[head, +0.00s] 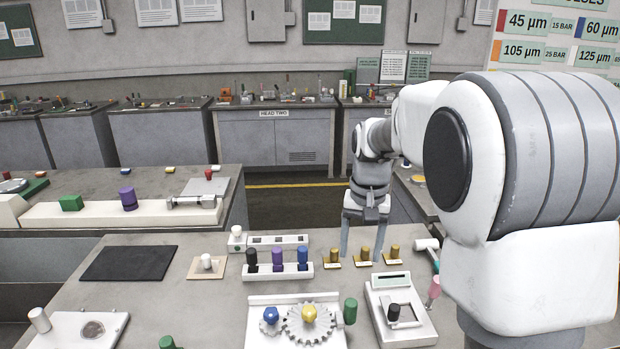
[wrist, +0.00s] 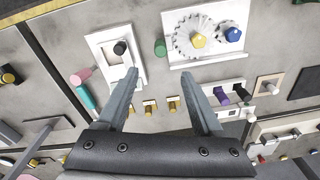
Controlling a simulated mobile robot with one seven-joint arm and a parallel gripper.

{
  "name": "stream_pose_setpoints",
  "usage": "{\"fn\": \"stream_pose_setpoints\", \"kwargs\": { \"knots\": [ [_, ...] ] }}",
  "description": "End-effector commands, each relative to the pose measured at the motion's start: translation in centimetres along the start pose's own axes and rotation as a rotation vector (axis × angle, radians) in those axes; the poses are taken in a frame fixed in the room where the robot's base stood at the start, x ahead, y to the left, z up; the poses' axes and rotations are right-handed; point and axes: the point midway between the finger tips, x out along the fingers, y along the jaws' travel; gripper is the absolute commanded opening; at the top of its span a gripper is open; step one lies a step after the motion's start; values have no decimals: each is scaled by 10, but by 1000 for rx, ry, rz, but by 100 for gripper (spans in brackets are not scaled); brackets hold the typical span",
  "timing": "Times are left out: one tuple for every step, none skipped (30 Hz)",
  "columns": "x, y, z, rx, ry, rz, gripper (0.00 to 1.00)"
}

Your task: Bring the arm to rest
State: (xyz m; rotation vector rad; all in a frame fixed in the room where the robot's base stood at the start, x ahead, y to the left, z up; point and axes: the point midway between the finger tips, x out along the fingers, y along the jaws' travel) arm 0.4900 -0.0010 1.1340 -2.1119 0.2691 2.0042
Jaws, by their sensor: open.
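My gripper (head: 361,250) is open and empty, pointing down above the back right part of the near bench (head: 205,310). In the head view its fingers hang in front of and around the row of small brass-topped pieces (head: 364,254). I cannot tell the exact height of the fingers above the bench. The wrist view also shows my gripper (wrist: 160,76) with its two fingers wide apart and nothing between the tips. Brass pieces (wrist: 150,106) show between the fingers there. My arm fills the right side of the head view.
A gear plate (head: 262,300) with a blue and a yellow knob stands at front centre. A scale-like device (head: 376,281) is right of it. A white rack (head: 308,268) holds black, purple and blue pegs. A dark mat (head: 128,263) lies at left. Bare bench shows between them.

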Motion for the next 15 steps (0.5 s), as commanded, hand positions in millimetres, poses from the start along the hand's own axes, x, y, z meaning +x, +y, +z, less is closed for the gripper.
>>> {"fn": "stream_pose_setpoints", "kwargs": {
  "knots": [
    [-14,4,11,-11,24,-13,68],
    [-20,6,18,-20,36,-20,68],
    [-28,8,28,-30,52,-28,68],
    [-34,10,35,-38,64,-34,68],
    [-39,12,42,-47,77,-39,68],
    [-46,15,51,-58,94,-46,68],
    [-50,17,58,-66,107,-50,68],
    [-54,19,66,-75,119,-54,68],
    [-60,21,76,-88,137,-59,68],
    [-63,23,84,-97,150,-62,68],
    [-66,25,91,-106,163,-65,68],
    [-70,28,101,-117,181,-68,68],
    [-73,31,109,-126,194,-70,68],
    [-75,33,116,-136,209,-72,68],
    [-77,35,126,-148,227,-73,68]
  ]
}}
